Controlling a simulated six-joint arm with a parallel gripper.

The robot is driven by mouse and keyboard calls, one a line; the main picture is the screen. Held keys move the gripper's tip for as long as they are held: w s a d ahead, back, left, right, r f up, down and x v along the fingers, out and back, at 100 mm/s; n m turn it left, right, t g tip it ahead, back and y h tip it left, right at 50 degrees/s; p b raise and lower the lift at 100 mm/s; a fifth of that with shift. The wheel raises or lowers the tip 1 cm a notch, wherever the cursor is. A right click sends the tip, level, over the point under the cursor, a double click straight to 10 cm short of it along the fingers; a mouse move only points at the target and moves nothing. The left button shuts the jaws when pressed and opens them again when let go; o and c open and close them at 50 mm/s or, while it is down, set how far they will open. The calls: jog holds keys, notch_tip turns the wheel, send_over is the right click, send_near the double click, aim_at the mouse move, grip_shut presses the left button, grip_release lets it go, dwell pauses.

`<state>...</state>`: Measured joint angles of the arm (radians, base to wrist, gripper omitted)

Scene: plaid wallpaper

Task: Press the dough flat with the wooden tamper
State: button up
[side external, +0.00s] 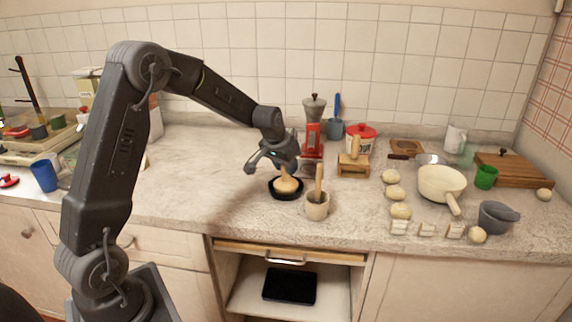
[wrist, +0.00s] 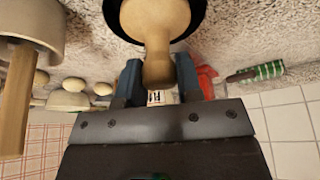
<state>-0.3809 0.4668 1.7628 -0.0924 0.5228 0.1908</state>
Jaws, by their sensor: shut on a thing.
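My gripper (side external: 284,167) points down over a small black dish (side external: 273,194) on the counter. It is shut on the handle of the wooden tamper (side external: 287,186), whose wide pale head sits low inside the dish. In the wrist view, the tamper (wrist: 156,22) stands between my gripper's two dark blue fingers (wrist: 158,78), with its head over the black dish (wrist: 196,18). Any dough under the head is hidden, and I cannot tell how flat it is.
A pale mortar (side external: 317,209) with a wooden stick stands close right of the dish. Behind are a red grinder (side external: 312,137) and a wooden box (side external: 353,167). Pale balls (side external: 392,177), a white pan (side external: 440,183) and a grey mortar (side external: 495,217) stand right.

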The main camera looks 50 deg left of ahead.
jog(key=shift+f, duration=0.35)
dwell(0.5)
jog(key=shift+r, duration=0.1)
jog(key=shift+r, duration=3.45)
